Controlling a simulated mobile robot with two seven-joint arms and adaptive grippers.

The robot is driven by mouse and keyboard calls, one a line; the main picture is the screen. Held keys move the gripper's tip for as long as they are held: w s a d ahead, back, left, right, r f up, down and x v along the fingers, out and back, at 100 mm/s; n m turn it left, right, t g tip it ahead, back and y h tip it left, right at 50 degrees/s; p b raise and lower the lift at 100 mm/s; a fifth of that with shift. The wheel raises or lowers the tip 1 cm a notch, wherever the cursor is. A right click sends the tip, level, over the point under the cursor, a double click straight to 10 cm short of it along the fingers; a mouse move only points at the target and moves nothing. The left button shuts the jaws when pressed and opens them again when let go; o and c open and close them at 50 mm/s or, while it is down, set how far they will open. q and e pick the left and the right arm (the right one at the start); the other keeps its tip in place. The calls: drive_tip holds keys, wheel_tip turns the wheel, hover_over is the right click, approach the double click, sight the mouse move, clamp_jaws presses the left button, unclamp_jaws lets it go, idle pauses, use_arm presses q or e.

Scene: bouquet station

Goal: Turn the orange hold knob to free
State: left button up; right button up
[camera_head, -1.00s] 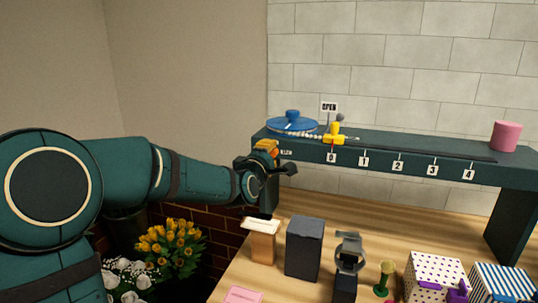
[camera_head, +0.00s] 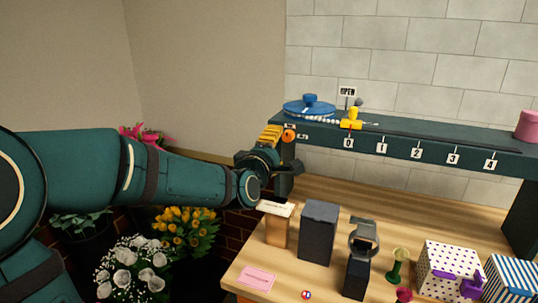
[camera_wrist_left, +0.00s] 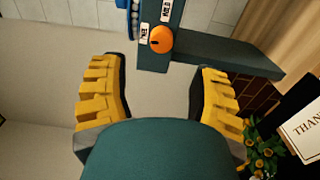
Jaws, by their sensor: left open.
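The round orange knob (camera_head: 288,135) is on the front face of the dark teal rail (camera_head: 420,152), near its left end. In the left wrist view the knob (camera_wrist_left: 161,40) has a small dark mark on it and two white labels beside it; one seems to read HELD, the other is too small to read surely. My left gripper (camera_head: 270,134) is just left of the knob, apart from it. In the wrist view its yellow-padded fingers (camera_wrist_left: 160,72) stand wide open and empty, with the knob ahead between them. My right gripper is not in view.
A blue disc (camera_head: 309,107), a yellow slider (camera_head: 351,120) and a pink cylinder (camera_head: 528,126) are on the rail. Below, a dark box (camera_head: 318,232), a wooden stand (camera_head: 278,226) and patterned boxes (camera_head: 447,270) stand on the wooden table. Flower buckets stand left.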

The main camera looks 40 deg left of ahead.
use_arm(q)
drive_tip(key=shift+v, duration=2.35)
drive_tip(key=shift+r, duration=0.1)
